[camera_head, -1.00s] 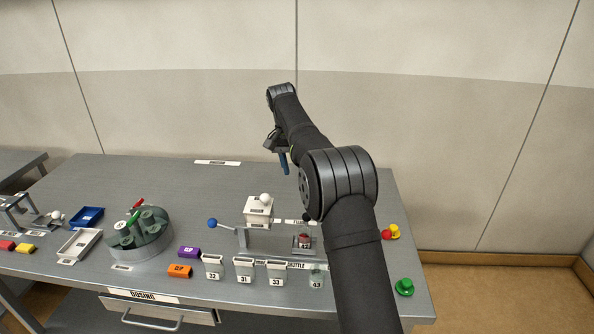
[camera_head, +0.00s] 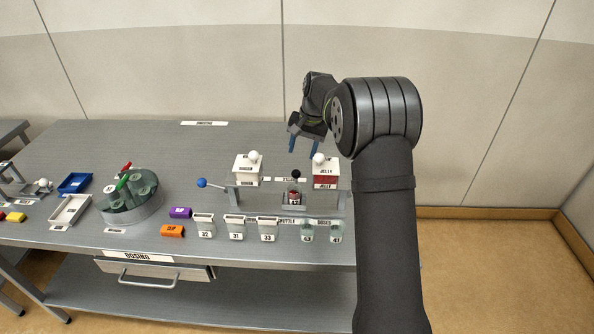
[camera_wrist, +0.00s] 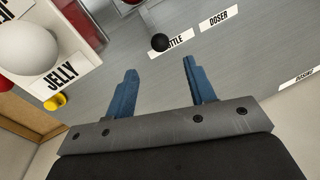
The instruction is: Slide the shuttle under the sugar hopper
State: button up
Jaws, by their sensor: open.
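The shuttle (camera_head: 293,200) is a small grey carriage with a black knob (camera_head: 296,174), on the doser's track. It carries a small dark red item with a pale label. It sits right of the white sugar hopper (camera_head: 246,174), between it and the jelly hopper (camera_head: 325,179), and is not under the sugar hopper. My gripper (camera_head: 305,147) has blue fingers, is open and empty, and is raised behind the doser, above the bench. In the wrist view the black knob (camera_wrist: 159,42) lies beyond the open fingertips (camera_wrist: 160,66), apart from them.
A blue-knobbed lever (camera_head: 202,183) sticks out left of the doser. Several labelled cups (camera_head: 236,230) line the front. The rear bench is clear.

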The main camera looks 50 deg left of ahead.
aim_at(297, 171)
jog(key=f, duration=0.3)
jog(key=a+f, duration=0.1)
jog(key=f, duration=0.2)
jog(key=s+f, duration=0.1)
jog(key=f, duration=0.2)
jog(key=shift+a+f, duration=0.15)
jog(key=shift+a, duration=0.15)
